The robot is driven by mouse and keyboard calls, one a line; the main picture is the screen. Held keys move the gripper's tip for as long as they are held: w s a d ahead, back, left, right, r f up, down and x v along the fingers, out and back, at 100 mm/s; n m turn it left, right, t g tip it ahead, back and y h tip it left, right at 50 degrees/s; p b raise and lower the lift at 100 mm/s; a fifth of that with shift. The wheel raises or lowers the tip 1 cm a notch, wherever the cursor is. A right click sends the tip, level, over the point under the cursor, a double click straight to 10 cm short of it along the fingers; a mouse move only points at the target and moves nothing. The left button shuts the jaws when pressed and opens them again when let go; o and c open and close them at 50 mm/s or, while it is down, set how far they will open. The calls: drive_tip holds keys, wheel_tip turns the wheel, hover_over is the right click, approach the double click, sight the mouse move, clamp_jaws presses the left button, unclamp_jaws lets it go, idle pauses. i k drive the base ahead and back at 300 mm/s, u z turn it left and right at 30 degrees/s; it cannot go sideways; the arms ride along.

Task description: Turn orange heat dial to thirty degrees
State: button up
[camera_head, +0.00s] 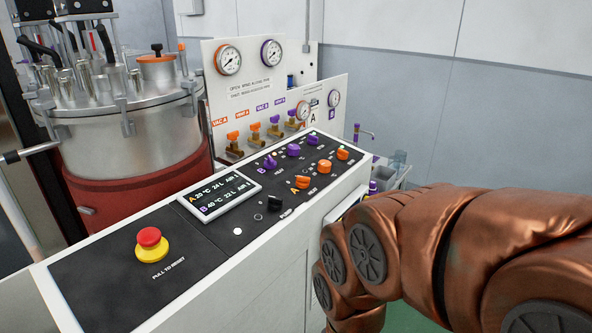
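A row of orange dials sits on the right part of the black console top, beside a letter A. The nearest orange dial (303,182) is closest to that letter, with a middle orange dial (325,166) and a far orange dial (343,154) behind it. The console display (218,194) appears to read 20 °C on line A and 40 °C on line B. My bronze arm fills the lower right, right of the console. My gripper is out of the picture.
Purple dials (293,150) run behind the orange ones. A black knob (275,202) sits nearer, and a red and yellow emergency stop (150,244) is at front left. A gauge panel (262,80) with valves and a metal tank (130,128) stand behind the console.

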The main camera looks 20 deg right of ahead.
sight(324, 165)
drive_tip(key=u, duration=1)
drive_tip(key=i, duration=0.4)
drive_tip(key=z, duration=1)
